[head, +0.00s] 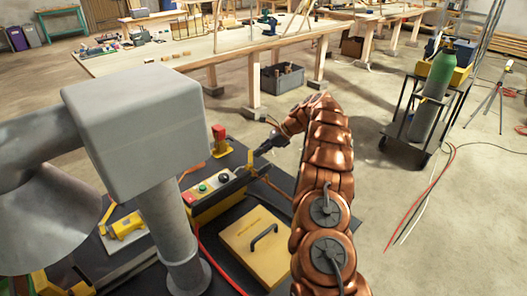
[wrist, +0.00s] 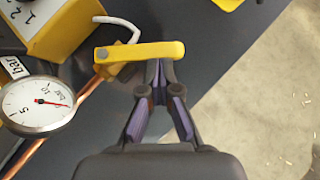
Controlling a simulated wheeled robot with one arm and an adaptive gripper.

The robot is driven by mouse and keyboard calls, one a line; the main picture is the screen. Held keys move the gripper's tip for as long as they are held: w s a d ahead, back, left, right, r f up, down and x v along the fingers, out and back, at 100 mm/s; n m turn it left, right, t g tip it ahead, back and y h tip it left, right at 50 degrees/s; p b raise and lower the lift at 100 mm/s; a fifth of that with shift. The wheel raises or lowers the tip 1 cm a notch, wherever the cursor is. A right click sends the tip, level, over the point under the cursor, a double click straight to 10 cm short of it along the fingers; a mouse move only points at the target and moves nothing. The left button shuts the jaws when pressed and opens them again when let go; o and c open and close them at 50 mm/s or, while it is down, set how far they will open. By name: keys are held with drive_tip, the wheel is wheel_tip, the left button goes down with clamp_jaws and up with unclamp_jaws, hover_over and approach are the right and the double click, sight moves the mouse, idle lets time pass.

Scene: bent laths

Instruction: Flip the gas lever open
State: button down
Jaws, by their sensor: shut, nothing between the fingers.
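The gas lever (wrist: 140,52) is a flat yellow handle on a copper pipe (wrist: 85,112) in the wrist view. It points right from the pipe, at a slant to the pipe's run. My gripper (wrist: 160,72) is shut and empty, with its fingertips at the lower edge of the lever near its free end. I cannot tell whether they touch. In the head view my gripper (head: 258,152) is over the dark bench beside the yellow control box, and the lever is too small to make out there.
A round pressure gauge (wrist: 38,105) sits left of the pipe. A yellow box (wrist: 70,22) with a white hook-shaped piece is behind the lever. In the head view, a control box (head: 215,190), a yellow lidded case (head: 255,238) and a grey post (head: 170,225) crowd the bench.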

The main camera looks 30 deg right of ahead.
drive_tip(key=shift+w+a+r+p, duration=0.15)
drive_tip(key=shift+w+a+p, duration=0.3)
drive_tip(key=shift+w+p, duration=0.15)
drive_tip(key=shift+w+a+p, duration=0.45)
drive_tip(key=shift+a, duration=0.15)
drive_tip(key=shift+s, duration=0.1)
drive_tip(key=shift+s+a+b, duration=0.25)
drive_tip(key=shift+s+b, duration=0.1)
drive_tip(key=shift+s, duration=0.35)
drive_tip(key=v, duration=1.1)
drive_tip(key=shift+s+d+r, duration=0.2)
drive_tip(key=shift+d, duration=0.15)
